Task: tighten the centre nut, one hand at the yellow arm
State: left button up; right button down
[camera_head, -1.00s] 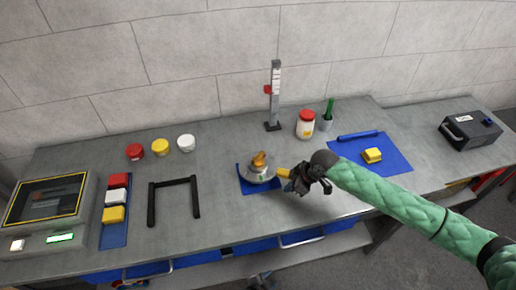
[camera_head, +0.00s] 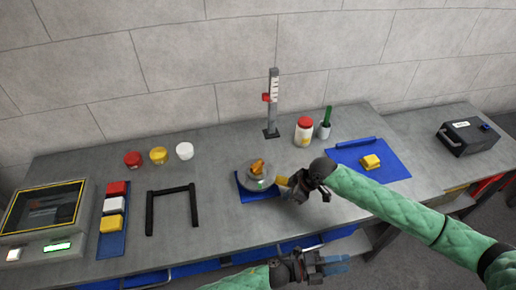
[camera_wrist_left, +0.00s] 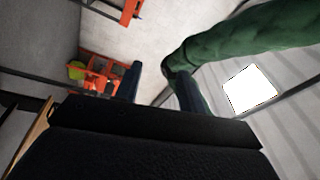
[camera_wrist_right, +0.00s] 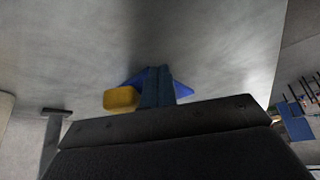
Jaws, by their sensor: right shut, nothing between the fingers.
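The hub (camera_head: 257,181) is a grey disc with an orange-gold centre piece (camera_head: 258,166), standing on a small blue mat (camera_head: 246,194). The centre nut cannot be made out separately. The yellow arm (camera_head: 281,181) points right from the hub, its outer end at my right gripper (camera_head: 291,188). The right gripper is shut and empty. In the right wrist view a yellow block-like end (camera_wrist_right: 120,98) sits just left of the closed fingers (camera_wrist_right: 157,86); contact is unclear. My left gripper (camera_head: 342,263) is open and empty at the bench's front edge; its fingers stand apart in the left wrist view (camera_wrist_left: 158,88).
A height gauge (camera_head: 272,105), a red-lidded jar (camera_head: 304,131) and a green-handled cup (camera_head: 325,130) stand behind the hub. A black frame (camera_head: 150,213) stands left. The bench between frame and hub is clear.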

pick_arm(q)
notch_tip(320, 180, up, 7)
jog(key=m+g+y, duration=0.2)
jog(key=m+g, duration=0.4)
notch_tip(320, 180, up, 8)
jog(key=m+t+y, duration=0.4)
jog(key=m+y, duration=0.1)
jog(key=y, duration=1.3)
send_over(256, 163)
jog(key=shift+d, duration=0.1)
jog(key=shift+m, duration=0.3)
jog(key=shift+f, duration=3.55)
